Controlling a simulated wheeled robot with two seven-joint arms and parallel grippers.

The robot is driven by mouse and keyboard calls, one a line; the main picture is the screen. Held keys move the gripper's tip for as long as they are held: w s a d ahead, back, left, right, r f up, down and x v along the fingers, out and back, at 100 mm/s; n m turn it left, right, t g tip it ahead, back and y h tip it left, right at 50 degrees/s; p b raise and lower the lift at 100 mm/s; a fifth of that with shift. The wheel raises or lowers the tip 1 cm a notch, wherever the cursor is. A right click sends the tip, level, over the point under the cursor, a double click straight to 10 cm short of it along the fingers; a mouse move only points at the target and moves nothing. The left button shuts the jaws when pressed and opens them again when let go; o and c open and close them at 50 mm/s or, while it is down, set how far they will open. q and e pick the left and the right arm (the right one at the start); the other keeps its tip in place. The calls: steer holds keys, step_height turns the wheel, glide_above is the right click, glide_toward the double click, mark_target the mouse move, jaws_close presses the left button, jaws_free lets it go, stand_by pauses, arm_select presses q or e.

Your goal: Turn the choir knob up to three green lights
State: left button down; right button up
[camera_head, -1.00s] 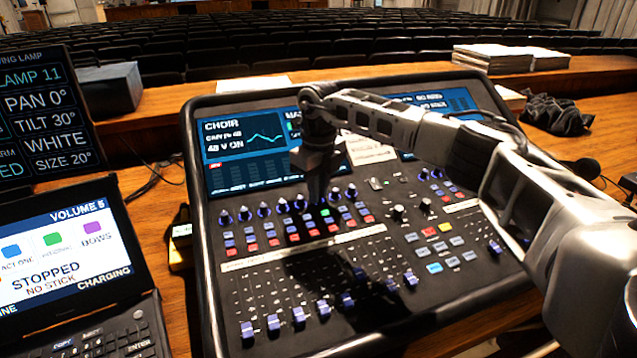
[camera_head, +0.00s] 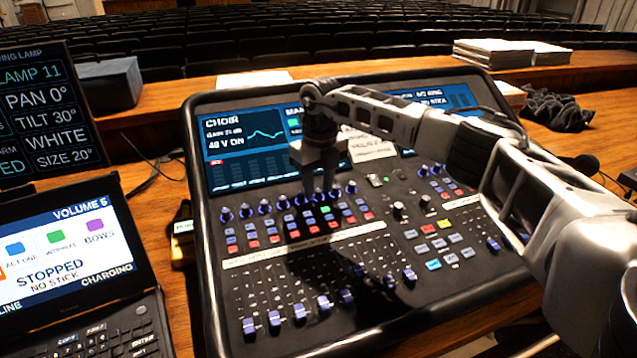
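The mixing desk (camera_head: 215,300) fills the middle of the view. Its left screen (camera_head: 245,140) reads CHOIR, with a gain line too blurred to read surely and 48 V ON. A row of dark blue-tipped knobs (camera_head: 264,207) runs below the screens. My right gripper (camera_head: 318,188) points down at this row, its two fingers a little apart at a knob right of the row's middle. The fingers partly hide that knob, and I cannot tell whether they touch it. One button below it glows green (camera_head: 325,210). I cannot make out a three-light meter. My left gripper is out of view.
A laptop (camera_head: 75,270) and a lamp display (camera_head: 40,115) stand at the left. Blue faders (camera_head: 275,319) line the desk's lower part. Paper stacks (camera_head: 505,52) and a black cloth (camera_head: 556,110) lie on the wooden table at the back right.

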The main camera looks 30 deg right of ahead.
mark_target(320, 190)
step_height(320, 190, up, 7)
steer(key=p, duration=0.3)
steer(key=shift+s+r, duration=0.1)
steer(key=shift+r, duration=0.35)
